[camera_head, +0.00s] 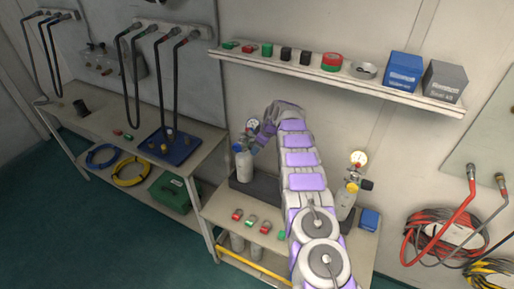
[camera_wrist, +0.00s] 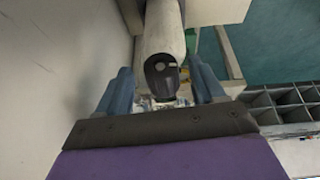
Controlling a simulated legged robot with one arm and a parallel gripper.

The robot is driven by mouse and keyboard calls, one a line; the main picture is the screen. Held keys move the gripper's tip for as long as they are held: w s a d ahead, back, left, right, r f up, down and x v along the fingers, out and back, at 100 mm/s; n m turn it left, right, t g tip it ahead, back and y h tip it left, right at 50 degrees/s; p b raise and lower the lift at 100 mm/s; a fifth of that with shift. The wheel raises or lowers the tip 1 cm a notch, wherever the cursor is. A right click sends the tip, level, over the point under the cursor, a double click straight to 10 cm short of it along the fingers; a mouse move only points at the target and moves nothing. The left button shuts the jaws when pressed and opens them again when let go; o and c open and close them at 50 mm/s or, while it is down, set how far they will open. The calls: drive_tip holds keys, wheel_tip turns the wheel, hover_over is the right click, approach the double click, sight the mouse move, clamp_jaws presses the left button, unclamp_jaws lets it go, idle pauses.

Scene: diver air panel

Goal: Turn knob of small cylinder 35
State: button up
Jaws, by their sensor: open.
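A pale small cylinder (camera_head: 244,166) with a gauge (camera_head: 252,123) stands upright on the workbench, left of my arm. A second small cylinder (camera_head: 346,203) with a gauge (camera_head: 358,158) stands right of my arm. No number is readable on either. My gripper (camera_wrist: 161,72) is at the left cylinder's top. In the wrist view its two blue fingers are spread apart, one on each side of a pale cylinder (camera_wrist: 163,32) with a black valve or knob end (camera_wrist: 162,75). I cannot tell whether the fingers touch it. The head view shows the gripper only small and partly hidden.
A wall shelf (camera_head: 340,80) with tape rolls and blue and grey boxes is above the arm. Small red and green items lie on the bench's front (camera_head: 222,207). A blue box (camera_head: 370,219) is at right. Left is another bench (camera_head: 90,130) with hoses; the wall is close behind.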

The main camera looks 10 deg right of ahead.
drive_tip(key=v, duration=0.9)
drive_tip(key=shift+d+r, duration=0.1)
drive_tip(key=shift+r, duration=0.05)
